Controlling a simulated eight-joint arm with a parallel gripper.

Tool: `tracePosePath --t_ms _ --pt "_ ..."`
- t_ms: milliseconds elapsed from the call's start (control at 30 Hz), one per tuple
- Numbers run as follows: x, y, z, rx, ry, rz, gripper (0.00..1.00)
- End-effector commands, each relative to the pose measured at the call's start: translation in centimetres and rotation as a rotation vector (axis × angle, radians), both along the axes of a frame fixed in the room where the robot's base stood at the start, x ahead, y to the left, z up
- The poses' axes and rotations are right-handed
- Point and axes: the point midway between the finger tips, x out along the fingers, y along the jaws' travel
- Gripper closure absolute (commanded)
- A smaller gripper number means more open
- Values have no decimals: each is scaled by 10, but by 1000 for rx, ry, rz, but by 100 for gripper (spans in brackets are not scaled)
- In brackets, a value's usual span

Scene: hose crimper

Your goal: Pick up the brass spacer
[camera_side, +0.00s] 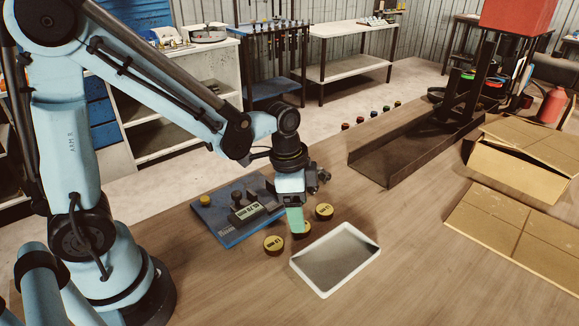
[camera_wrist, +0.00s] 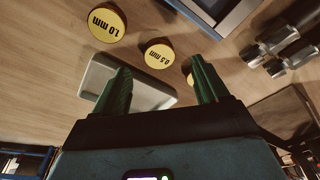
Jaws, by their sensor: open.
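Three round brass spacers with yellow labelled tops lie on the wooden bench. In the side view one spacer (camera_side: 274,244) is left of my gripper (camera_side: 296,220), one (camera_side: 324,210) is to its right, and one (camera_side: 306,231) is partly hidden behind its fingers. In the wrist view one spacer reads 1.0 mm (camera_wrist: 107,22) and another 0.5 mm (camera_wrist: 159,57). The third spacer (camera_wrist: 189,76) is mostly covered by the right finger. My gripper (camera_wrist: 161,85) points down with its green fingers apart and nothing between them. I cannot tell its exact height above the spacers.
A white-rimmed tray (camera_side: 313,286) stands empty in front of the spacers. A dark metal channel (camera_side: 390,163) and cardboard boxes (camera_side: 525,160) are to the right. The front bench is clear.

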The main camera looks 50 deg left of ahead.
Motion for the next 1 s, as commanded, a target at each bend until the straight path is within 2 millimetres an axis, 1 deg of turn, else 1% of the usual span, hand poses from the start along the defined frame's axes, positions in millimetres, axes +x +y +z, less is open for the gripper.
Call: tracePosePath --t_ms 100,300,433,667,1000 --pt "1 -2 -16 0 0 0 26" --pt "3 -4 -34 0 0 1 26" --pt "3 -4 -38 0 0 1 26" --pt "3 -4 -38 0 0 1 26" --pt "3 -4 -38 0 0 1 79"
